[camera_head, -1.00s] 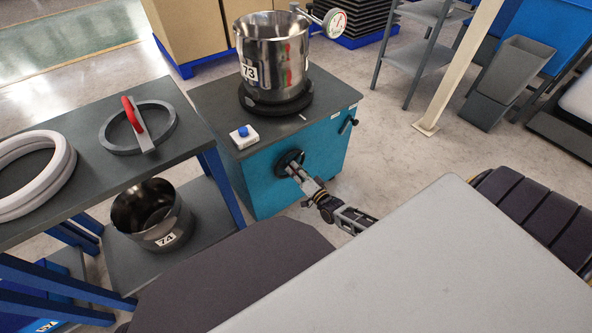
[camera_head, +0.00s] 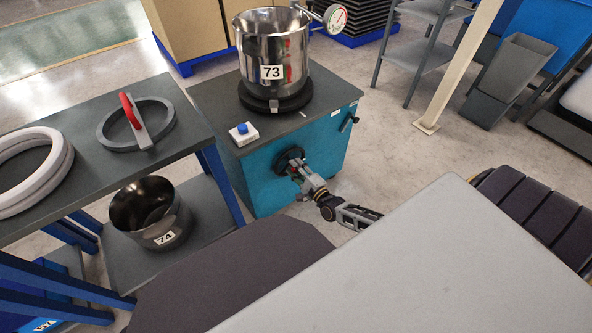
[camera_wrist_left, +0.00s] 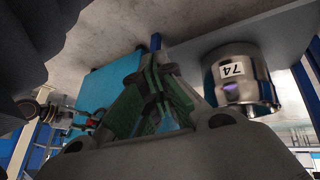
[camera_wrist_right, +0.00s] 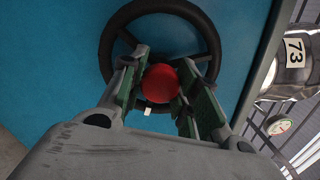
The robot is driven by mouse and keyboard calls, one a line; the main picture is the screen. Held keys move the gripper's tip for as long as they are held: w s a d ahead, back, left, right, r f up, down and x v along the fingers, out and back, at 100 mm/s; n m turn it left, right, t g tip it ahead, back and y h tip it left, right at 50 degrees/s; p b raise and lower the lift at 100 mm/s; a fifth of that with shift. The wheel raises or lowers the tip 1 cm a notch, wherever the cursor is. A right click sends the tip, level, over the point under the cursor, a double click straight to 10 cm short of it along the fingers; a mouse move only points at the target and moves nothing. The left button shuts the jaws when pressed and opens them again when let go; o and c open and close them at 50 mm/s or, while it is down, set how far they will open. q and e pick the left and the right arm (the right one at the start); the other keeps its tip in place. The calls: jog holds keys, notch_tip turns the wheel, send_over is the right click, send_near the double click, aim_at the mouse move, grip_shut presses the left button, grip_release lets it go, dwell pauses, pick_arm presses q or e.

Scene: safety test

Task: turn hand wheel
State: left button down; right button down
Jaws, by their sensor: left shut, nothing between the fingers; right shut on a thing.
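The black hand wheel (camera_head: 289,158) is on the front of the teal cabinet (camera_head: 262,185). In the right wrist view the wheel (camera_wrist_right: 205,32) shows close up with a red knob (camera_wrist_right: 161,83) near its lower rim. My right gripper (camera_head: 299,174) is at the wheel, its fingers (camera_wrist_right: 160,85) shut on either side of the red knob. A steel pot (camera_head: 262,45) with label 73 stands on a black round base (camera_head: 276,102) on the cabinet. My left gripper (camera_wrist_left: 156,72) is shut and empty in the left wrist view, below the shelf area.
A dark table (camera_head: 75,175) at left carries white rings (camera_head: 28,190) and a grey ring (camera_head: 105,130) with a red handle. A steel pot (camera_head: 150,212) labelled 74 sits on its lower shelf.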

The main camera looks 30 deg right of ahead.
jog(key=shift+f+m+b, duration=0.1)
jog(key=shift+m+b, duration=0.25)
jog(key=shift+m, duration=1.35)
pick_arm(q)
jog(key=f, duration=0.3)
jog(key=shift+s+d, duration=0.1)
jog(key=shift+d, duration=0.2)
pick_arm(e)
jog(key=shift+m, duration=0.3)
jog(key=c, duration=1)
grip_release()
pick_arm(q)
jog(key=shift+f, duration=0.1)
jog(key=shift+s+f+h, duration=0.1)
jog(key=shift+h, duration=0.2)
pick_arm(e)
jog(key=shift+s, duration=0.1)
